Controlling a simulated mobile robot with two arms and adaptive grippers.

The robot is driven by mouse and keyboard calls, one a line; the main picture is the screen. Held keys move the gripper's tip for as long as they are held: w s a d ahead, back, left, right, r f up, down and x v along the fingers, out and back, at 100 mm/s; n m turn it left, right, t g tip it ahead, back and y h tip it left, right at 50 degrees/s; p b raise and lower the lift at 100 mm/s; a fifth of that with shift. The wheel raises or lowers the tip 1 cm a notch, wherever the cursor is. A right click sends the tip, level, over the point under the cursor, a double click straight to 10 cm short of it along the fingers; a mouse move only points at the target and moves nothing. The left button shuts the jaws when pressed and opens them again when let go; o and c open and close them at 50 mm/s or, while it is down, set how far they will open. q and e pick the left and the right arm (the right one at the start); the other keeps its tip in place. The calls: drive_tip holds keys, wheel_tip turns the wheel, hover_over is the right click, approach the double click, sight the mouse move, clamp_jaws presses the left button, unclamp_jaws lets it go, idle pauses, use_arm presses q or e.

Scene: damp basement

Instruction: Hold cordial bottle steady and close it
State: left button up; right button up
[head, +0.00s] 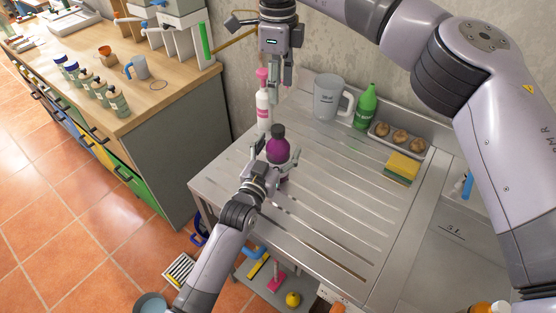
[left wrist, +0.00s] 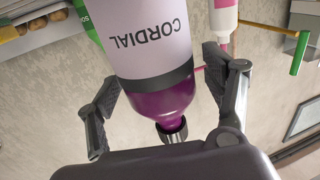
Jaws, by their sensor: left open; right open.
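The cordial bottle (head: 278,149) stands upright on the ribbed steel drainboard, purple with a dark top. In the left wrist view the bottle (left wrist: 150,45) appears inverted, with a white "CORDIAL" label, black band and purple shoulder. A dark grey cap (left wrist: 174,131) shows at its neck; I cannot tell how tightly it sits. My left gripper (head: 273,156) is open with a finger on either side of the bottle; the fingers (left wrist: 165,95) look apart from it in the wrist view. My right gripper (head: 280,90) points down, open, above and behind the bottle.
A white bottle with a pink top (head: 263,103) stands behind the cordial, close to my right gripper. A jug (head: 326,97), green bottle (head: 366,108), egg-like items in a tray (head: 428,152) and a sponge (head: 402,166) line the back. The drainboard's (head: 330,205) middle is clear.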

use_arm(q)
drive_tip(key=shift+s, duration=0.1)
drive_tip(key=v, duration=1.1)
drive_tip(key=shift+s+a, duration=0.15)
drive_tip(key=shift+s, duration=0.25)
